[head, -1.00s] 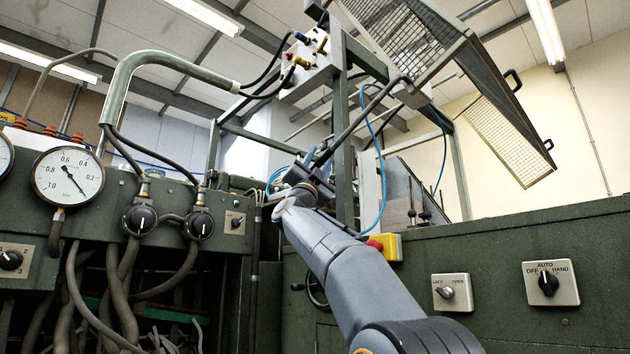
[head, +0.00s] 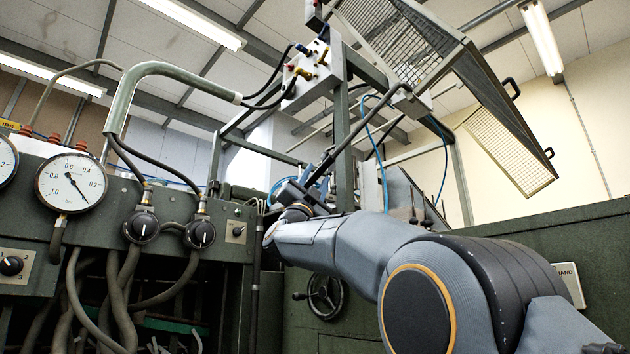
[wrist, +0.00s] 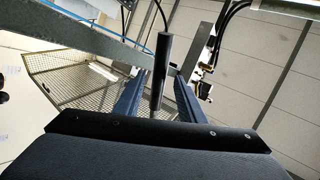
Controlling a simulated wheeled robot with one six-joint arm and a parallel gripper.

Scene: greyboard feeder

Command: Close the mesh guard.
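The mesh guard (head: 395,38) is swung up, high at the upper right of the head view. Its second mesh panel (head: 510,150) hangs on the right and bears black handles (head: 512,88). The guard's mesh also shows in the wrist view (wrist: 75,72), left of my fingers. My gripper (head: 308,192) is below and left of the guard, near the lower end of a dark slanting rod (head: 352,135). In the wrist view my two fingers (wrist: 160,98) stand apart. A black cylinder (wrist: 162,70) shows between them; I cannot tell whether it lies beyond them.
A green post frame (head: 342,130) with a valve block (head: 308,75) and hoses stands close to my gripper. A gauge (head: 71,182), knobs (head: 141,226) and cables are at left. A handwheel (head: 325,294) is under my arm. A blue hose (head: 381,165) hangs behind.

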